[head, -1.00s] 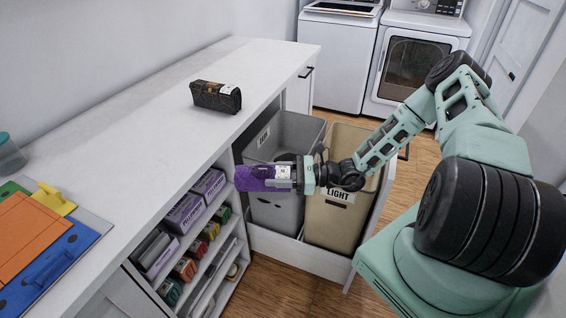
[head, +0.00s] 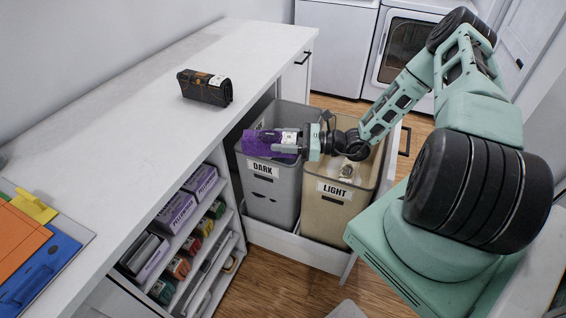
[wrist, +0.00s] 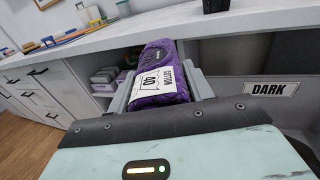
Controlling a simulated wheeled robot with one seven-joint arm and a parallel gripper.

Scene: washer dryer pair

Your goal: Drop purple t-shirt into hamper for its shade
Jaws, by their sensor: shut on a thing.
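The purple t-shirt (head: 266,143) is a rolled bundle with a white label. My gripper (head: 292,142) is shut on it and holds it level at the front rim of the grey hamper marked DARK (head: 270,195). In the wrist view the purple t-shirt (wrist: 160,75) lies between the two fingers, its label reading COTTON. The tan hamper marked LIGHT (head: 335,215) stands to the right of the grey one. A light-coloured item shows inside the tan hamper. My forearm hides part of both hamper openings.
Both hampers stand in a pulled-out white drawer (head: 290,246) beside the white counter (head: 130,130). A dark rolled bundle (head: 205,87) lies on the counter. A washer and dryer (head: 405,45) stand behind.

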